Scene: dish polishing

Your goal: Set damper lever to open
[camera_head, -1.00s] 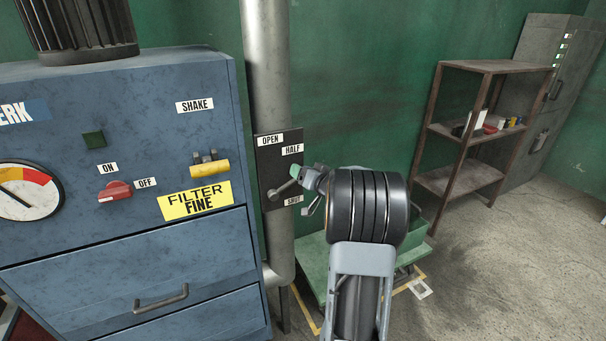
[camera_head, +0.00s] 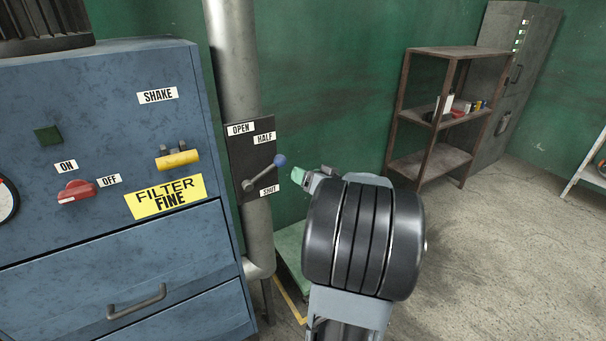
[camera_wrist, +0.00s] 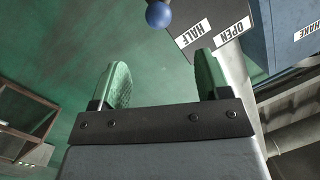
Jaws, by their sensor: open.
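The damper lever (camera_head: 264,172) is a grey rod with a blue ball knob (camera_head: 280,160), pivoted on a dark plate (camera_head: 240,155) on the grey pipe. The plate is marked OPEN at top left, HALF at top right and SHUT at lower right. The lever slants up to the right, between the HALF and SHUT labels. My gripper (camera_head: 300,175) is open and just right of the knob, seemingly apart from it. In the wrist view the green-padded fingers (camera_wrist: 162,80) are spread and empty, with the knob (camera_wrist: 158,15) beyond their tips at the top edge. My wrist hides part of the gripper.
A blue cabinet (camera_head: 110,240) with a red switch (camera_head: 76,192) and yellow handle (camera_head: 177,159) stands left of the pipe (camera_head: 235,60). A green low platform (camera_head: 290,245) lies behind my arm. A brown shelf (camera_head: 450,55) stands at back right.

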